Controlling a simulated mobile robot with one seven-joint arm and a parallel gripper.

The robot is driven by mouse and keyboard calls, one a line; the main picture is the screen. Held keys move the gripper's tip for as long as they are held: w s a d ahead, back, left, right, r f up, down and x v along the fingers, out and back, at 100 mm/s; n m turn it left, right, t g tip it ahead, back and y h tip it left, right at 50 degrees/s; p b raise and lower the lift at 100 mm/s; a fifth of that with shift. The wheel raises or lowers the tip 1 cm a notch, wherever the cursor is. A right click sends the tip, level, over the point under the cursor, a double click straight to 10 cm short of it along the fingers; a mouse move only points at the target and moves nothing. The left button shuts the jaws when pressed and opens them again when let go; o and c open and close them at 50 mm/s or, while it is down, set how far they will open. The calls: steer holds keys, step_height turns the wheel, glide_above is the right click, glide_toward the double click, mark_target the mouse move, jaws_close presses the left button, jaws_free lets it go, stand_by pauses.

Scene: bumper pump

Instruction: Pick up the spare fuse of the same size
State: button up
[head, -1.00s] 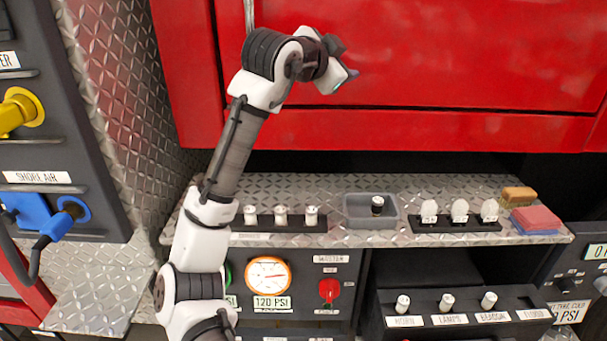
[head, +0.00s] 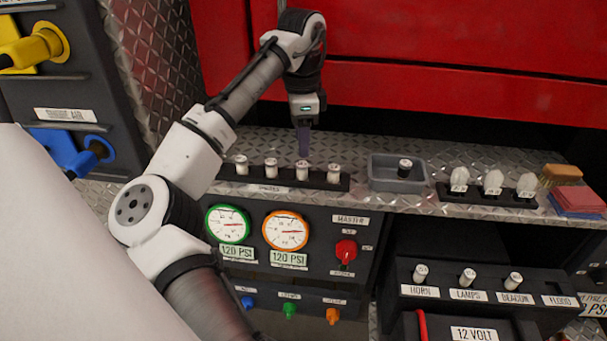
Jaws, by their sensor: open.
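A row of several white spare fuses stands upright in a black rack (head: 258,188) on the shelf: the far-left fuse (head: 241,165), the second (head: 271,168), the third (head: 302,171) and the far-right fuse (head: 334,173). My gripper (head: 303,150) points down just above and behind the third fuse; its jaws are open, seen edge-on, and hold nothing. Whether the fingertips straddle that fuse cannot be told. The fuse panel (head: 488,290) below holds fuses over HORN (head: 420,274), LAMPS (head: 467,278) and BEACON (head: 513,282); no fuse shows over FLOOD. Size markings are unreadable.
A grey tray (head: 378,183) on the shelf holds one dark-topped fuse (head: 404,168). White bulbs (head: 492,182) stand in a rack to its right, beside a brush (head: 562,174) and red-blue sponges (head: 577,203). The red shutter (head: 450,90) is behind; gauges and a red master switch (head: 346,250) sit below.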

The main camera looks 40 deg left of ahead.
mark_target(302, 164)
steer(key=shift+w+f+p, duration=0.1)
steer(key=shift+f+p, duration=0.4)
steer(key=shift+f, duration=3.35)
steer(key=c, duration=1.1)
steer(key=shift+o, duration=0.2)
